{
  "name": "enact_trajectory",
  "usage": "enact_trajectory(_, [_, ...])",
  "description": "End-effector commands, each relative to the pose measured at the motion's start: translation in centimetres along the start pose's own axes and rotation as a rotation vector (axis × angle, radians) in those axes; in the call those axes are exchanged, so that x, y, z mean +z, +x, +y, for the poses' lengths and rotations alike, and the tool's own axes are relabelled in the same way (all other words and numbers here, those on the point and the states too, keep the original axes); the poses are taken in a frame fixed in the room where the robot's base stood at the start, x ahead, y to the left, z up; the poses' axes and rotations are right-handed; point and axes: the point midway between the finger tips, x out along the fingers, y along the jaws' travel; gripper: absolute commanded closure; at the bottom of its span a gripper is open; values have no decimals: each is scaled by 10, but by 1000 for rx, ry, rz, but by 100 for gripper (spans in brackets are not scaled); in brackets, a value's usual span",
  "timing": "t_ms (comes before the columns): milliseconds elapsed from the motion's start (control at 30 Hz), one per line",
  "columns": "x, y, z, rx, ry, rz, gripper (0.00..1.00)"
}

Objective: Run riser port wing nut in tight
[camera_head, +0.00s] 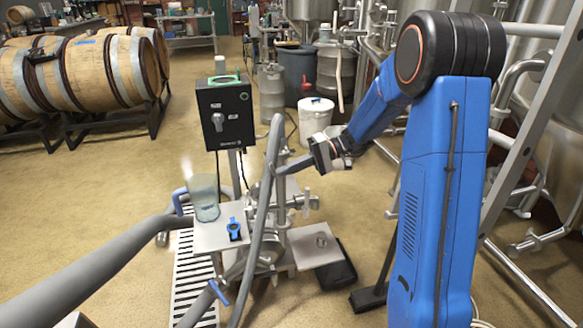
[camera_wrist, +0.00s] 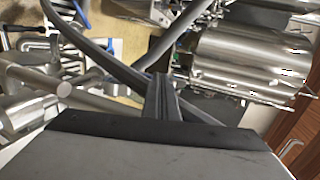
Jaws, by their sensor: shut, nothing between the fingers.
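My gripper (camera_head: 281,171) reaches left from my blue arm over the pump cart and ends close to a thick grey hose. In the wrist view my gripper (camera_wrist: 161,80) has its two dark fingers together, with nothing seen between them. Steel pipe fittings (camera_head: 290,203) stand below it, with a short upright stub at their right end. The wrist view shows steel pipework (camera_wrist: 80,98) to the left of the fingers. I cannot pick out the riser port wing nut for certain in either view; it is too small or hidden.
A black control box (camera_head: 225,113) stands behind the cart. A clear jug (camera_head: 204,196) and a small blue-and-black device (camera_head: 234,229) sit on a metal shelf (camera_head: 211,241). Grey hoses (camera_head: 256,240) cross in front. A white bucket (camera_head: 315,119) stands behind; barrels (camera_head: 85,70) are at left.

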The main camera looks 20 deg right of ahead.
Motion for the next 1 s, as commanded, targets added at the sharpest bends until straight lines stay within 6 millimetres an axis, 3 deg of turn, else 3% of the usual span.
enact_trajectory(133, [0, 5, 7, -122, 7, -1, 100])
enact_trajectory(1000, [0, 20, 17, -113, 4, -1, 100])
